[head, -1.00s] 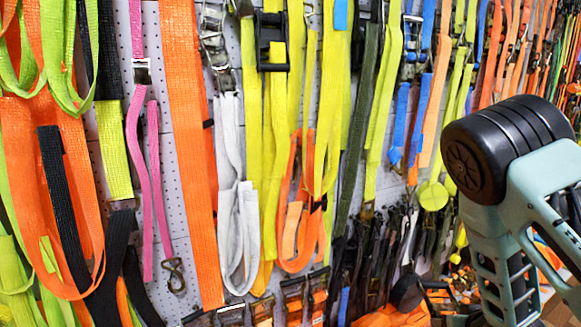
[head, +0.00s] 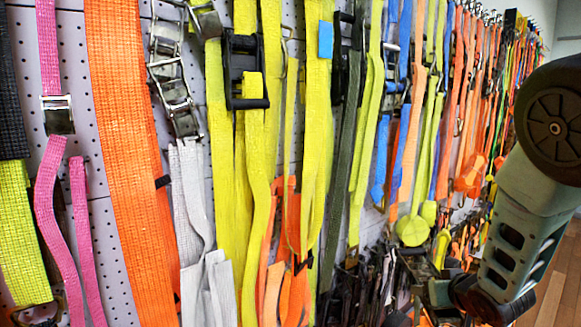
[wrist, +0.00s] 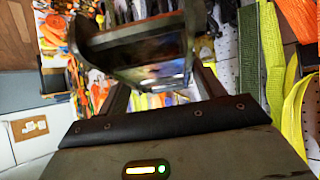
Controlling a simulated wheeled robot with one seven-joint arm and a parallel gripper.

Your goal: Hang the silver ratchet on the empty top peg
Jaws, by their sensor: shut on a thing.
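In the wrist view my gripper (wrist: 165,95) is shut on the ratchet (wrist: 140,45). The ratchet looks dark with a bright, shiny metal part at its lower edge, and it sits between the two dark fingers. In the head view my arm comes down along the right edge; I cannot make out the gripper or the held ratchet there. I cannot pick out an empty top peg; the upper edge of the wall is cut off at the left and middle.
The pegboard wall (head: 103,215) is crowded with hanging straps. An orange strap (head: 125,150), silver buckles (head: 172,85), a black ratchet (head: 243,70) and yellow straps (head: 225,170) hang close together. A wood floor (head: 553,285) shows at the lower right.

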